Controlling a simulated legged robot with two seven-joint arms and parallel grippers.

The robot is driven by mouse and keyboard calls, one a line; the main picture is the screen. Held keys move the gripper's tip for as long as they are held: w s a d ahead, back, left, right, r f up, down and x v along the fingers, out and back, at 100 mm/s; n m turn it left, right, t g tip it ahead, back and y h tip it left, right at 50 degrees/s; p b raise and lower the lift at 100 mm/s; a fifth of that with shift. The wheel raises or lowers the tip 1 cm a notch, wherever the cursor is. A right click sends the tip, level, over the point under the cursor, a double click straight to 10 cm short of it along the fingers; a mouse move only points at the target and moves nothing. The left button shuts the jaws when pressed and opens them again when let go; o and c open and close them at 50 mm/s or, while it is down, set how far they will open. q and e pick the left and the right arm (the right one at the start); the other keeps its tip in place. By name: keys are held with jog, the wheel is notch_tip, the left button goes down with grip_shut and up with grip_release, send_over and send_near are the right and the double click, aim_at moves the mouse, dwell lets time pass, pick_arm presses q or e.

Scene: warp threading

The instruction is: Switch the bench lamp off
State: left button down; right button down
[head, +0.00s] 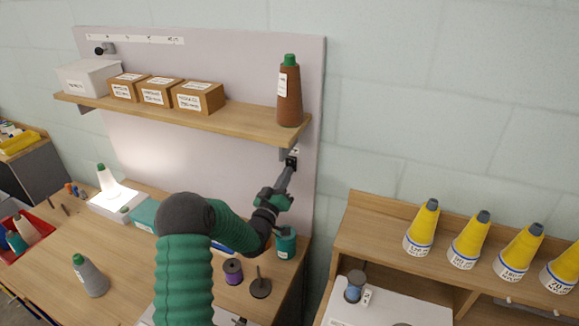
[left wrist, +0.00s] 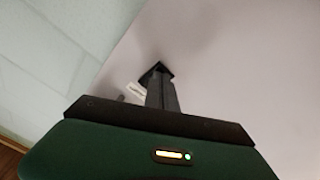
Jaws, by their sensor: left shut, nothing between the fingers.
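My left gripper (head: 290,168) is shut and empty, raised to the right end of the pale back panel (head: 240,75), just below the shelf. Its fingertips are at a small dark square fitting with a white label (head: 294,151) beside it. In the left wrist view the shut fingers (left wrist: 159,82) overlap the dark plate (left wrist: 156,71); I cannot tell whether they touch it or which way any switch is set. A bright patch lights the panel and the bench at the left, around a white cone (head: 108,181); the lamp itself is not clearly visible. My right gripper is not in view.
The wooden shelf (head: 215,121) above holds boxes and a brown thread cone (head: 289,95) near its right end. A teal spool (head: 286,245) and a purple spool (head: 233,271) stand on the bench below my arm. Yellow cones (head: 422,228) stand at the right.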

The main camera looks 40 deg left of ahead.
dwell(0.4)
pick_arm(q)
jog(key=s+d, duration=0.2)
jog(key=s, duration=0.4)
jog(key=shift+s, duration=0.3)
jog(key=shift+f, duration=0.15)
dwell(0.3)
